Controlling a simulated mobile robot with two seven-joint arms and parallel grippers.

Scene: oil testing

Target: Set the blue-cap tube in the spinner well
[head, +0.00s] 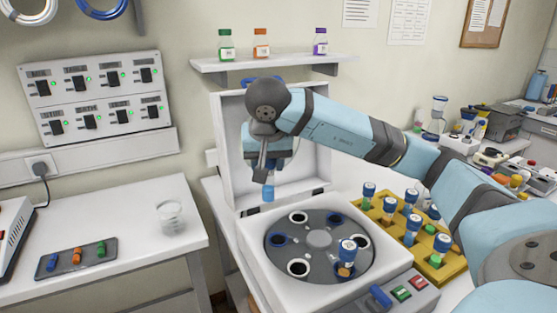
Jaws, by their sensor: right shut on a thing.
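My right gripper (262,176) points down over the back of the spinner and is shut on a tube. Only a blue part of the tube (267,194) shows below the fingers; the rest is hidden by the gripper. The tube hangs above the rotor's back left, apart from it. The spinner (400,262) stands with its lid (229,150) raised behind the gripper. One tube with orange contents (346,259) sits at the front right. My left gripper is not in view.
A yellow rack (451,267) with several tubes stands right of the spinner. Buttons (402,293) line its front right. A glass beaker (170,216) and a dark tray (62,266) with coloured pieces are on the left bench. A shelf (295,64) with three bottles hangs above the lid.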

